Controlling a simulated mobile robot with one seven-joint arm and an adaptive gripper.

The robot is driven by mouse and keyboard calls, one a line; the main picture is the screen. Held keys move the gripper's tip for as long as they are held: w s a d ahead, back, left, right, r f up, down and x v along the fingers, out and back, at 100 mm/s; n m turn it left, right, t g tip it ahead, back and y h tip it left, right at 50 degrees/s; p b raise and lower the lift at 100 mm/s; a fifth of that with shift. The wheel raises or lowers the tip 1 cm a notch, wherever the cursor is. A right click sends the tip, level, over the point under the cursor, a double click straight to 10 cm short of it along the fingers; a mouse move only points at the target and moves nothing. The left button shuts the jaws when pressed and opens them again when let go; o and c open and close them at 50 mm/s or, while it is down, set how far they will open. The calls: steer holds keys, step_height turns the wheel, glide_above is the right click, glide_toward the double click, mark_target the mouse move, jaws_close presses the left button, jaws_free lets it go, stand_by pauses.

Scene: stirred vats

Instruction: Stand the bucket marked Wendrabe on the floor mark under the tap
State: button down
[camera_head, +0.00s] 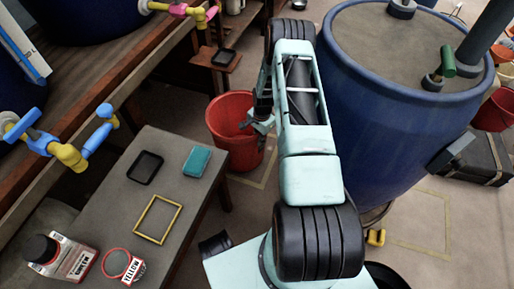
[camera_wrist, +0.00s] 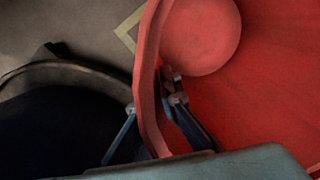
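A red bucket (camera_head: 230,155) stands upright, apparently on the floor, beside the low table, partly over a yellow floor outline (camera_head: 262,178). No name shows on it. My gripper (camera_head: 257,122) is at its right-hand rim. In the wrist view, the fingers (camera_wrist: 155,98) lie one on each side of the bucket's wall (camera_wrist: 150,60) and appear closed on it. A second yellow floor mark (camera_head: 447,235) lies empty at the right, below the blue vat (camera_head: 385,110).
The low table (camera_head: 175,225) bears a yellow frame, a black tray, a teal box, a can and a bottle. Taps (camera_head: 68,150) jut from the left bench. Another red bucket (camera_head: 494,112) and a dark case (camera_head: 480,160) stand right of the vat. The vat fills the space beside my arm.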

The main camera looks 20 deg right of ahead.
steer(key=shift+w+f+b, duration=0.1)
steer(key=shift+f+b, duration=0.55)
steer(key=shift+f, duration=1.35)
steer(key=c, duration=2.2)
jaws_free()
steer(key=shift+o, duration=0.2)
step_height(320, 180, up, 12)
steer(key=s+p, duration=0.1)
steer(key=p, duration=0.3)
steer(key=shift+d, duration=0.2)
